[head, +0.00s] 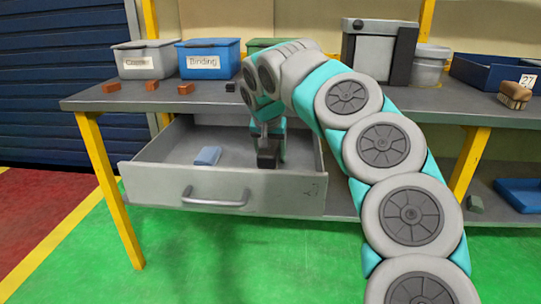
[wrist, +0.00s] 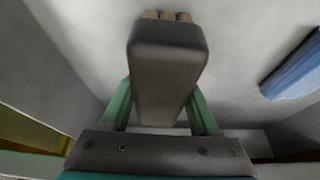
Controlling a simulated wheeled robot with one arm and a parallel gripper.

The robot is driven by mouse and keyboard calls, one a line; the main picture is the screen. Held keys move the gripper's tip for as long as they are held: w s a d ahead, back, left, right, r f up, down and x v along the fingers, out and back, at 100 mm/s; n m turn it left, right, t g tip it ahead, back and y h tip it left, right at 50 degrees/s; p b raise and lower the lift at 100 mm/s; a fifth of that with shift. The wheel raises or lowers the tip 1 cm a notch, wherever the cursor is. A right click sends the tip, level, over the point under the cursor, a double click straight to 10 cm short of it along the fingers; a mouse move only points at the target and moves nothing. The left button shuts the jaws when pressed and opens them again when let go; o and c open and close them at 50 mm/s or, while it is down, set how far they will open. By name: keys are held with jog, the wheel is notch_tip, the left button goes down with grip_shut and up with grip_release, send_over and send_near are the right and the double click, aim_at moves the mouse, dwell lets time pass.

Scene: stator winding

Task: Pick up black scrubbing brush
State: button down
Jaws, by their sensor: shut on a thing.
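The black scrubbing brush (wrist: 168,75) is a dark block with tan bristles showing at its far end in the wrist view. My gripper (wrist: 163,112) has its green fingers on both sides of the brush and is shut on it. In the head view my gripper (head: 268,140) reaches down into the open drawer, and the dark brush (head: 267,158) shows at its tip. I cannot tell whether the brush touches the drawer floor.
The open grey drawer (head: 150,178) also holds a blue block (head: 208,156), left of my gripper. The workbench (head: 210,103) above carries orange blocks (head: 111,87), a grey bin (head: 143,60), a blue bin (head: 209,58) and a brown brush (head: 515,94).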

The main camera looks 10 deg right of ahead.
jog(key=shift+r, duration=0.1)
jog(key=shift+r+p, duration=0.5)
jog(key=shift+r, duration=4.55)
